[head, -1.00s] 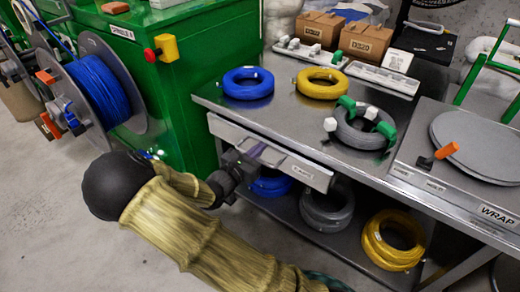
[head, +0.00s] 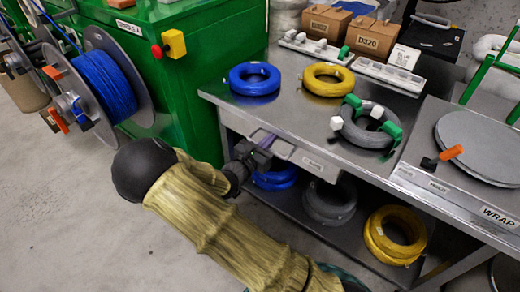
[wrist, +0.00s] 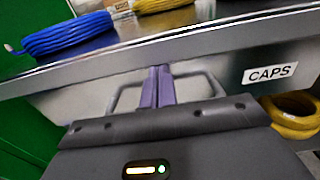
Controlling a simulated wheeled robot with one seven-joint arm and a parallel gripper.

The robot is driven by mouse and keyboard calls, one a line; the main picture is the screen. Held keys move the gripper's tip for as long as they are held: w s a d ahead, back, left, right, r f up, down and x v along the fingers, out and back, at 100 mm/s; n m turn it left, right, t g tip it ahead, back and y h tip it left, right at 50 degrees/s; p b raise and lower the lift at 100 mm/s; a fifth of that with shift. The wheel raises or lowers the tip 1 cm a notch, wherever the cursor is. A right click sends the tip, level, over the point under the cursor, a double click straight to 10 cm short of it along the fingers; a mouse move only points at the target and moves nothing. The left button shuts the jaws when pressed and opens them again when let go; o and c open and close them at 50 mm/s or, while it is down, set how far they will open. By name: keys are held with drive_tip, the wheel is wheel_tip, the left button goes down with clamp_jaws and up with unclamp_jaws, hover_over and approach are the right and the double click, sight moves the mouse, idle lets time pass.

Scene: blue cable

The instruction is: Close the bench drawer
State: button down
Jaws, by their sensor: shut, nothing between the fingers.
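The bench drawer (head: 318,164) is a grey metal front under the steel bench top (head: 300,122). It sits close under the bench edge, flush or nearly so; I cannot tell whether a small gap is left. In the wrist view its face (wrist: 215,88) carries a bar handle (wrist: 120,98) and a CAPS label (wrist: 270,73). My gripper (head: 270,139) is at the drawer front. Its purple fingers (wrist: 158,86) are shut together, empty, and point at the face between the sides of the handle. Contact with the face looks likely but is not clear.
Blue (head: 255,78), yellow (head: 328,79) and grey (head: 368,125) cable coils lie on the bench. More coils, one yellow (head: 395,236), lie on the shelf below. A green cabinet (head: 200,90) stands left of the bench. The floor (head: 80,220) at left is open.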

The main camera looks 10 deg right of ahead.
drive_tip(key=shift+w+d+r, duration=0.15)
drive_tip(key=shift+d+r, duration=0.05)
drive_tip(key=shift+r, duration=0.05)
drive_tip(key=shift+s+a+p, duration=0.25)
drive_tip(key=shift+a+p, duration=0.15)
drive_tip(key=shift+p, duration=0.15)
drive_tip(key=p+v, duration=0.3)
drive_tip(key=v, duration=1)
drive_tip(key=shift+s+a+f, duration=0.15)
drive_tip(key=shift+s+f, duration=0.05)
drive_tip(key=shift+s, duration=0.1)
